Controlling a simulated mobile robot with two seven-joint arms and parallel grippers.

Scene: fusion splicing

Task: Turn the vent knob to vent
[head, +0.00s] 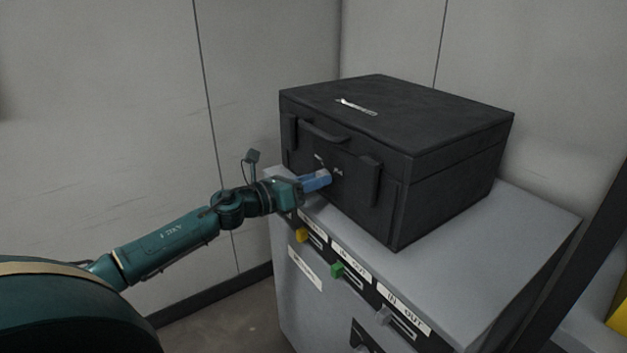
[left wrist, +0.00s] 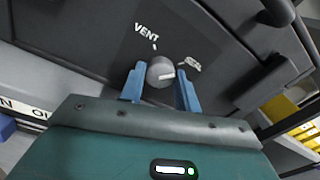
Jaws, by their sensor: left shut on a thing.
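The vent knob (left wrist: 160,71) is a small round grey knob on the front of a black case (head: 452,165). In the left wrist view it sits between the two blue fingers of my left gripper (left wrist: 160,86), which is shut on it. A white line on the knob points right, towards a second label (left wrist: 192,66) that is too small to read surely. The "VENT" label (left wrist: 147,32) with a tick mark is up and left of the knob. In the head view my left gripper (head: 328,178) reaches the case front and mostly hides the knob. My right gripper is not in view.
The case has a handle (head: 322,133) and two latches (head: 367,181) on its front. It stands on a grey cabinet (head: 520,218) with yellow (head: 301,235), green (head: 337,270) and grey (head: 384,316) slide knobs below. Walls stand behind; a dark post (head: 590,265) is at right.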

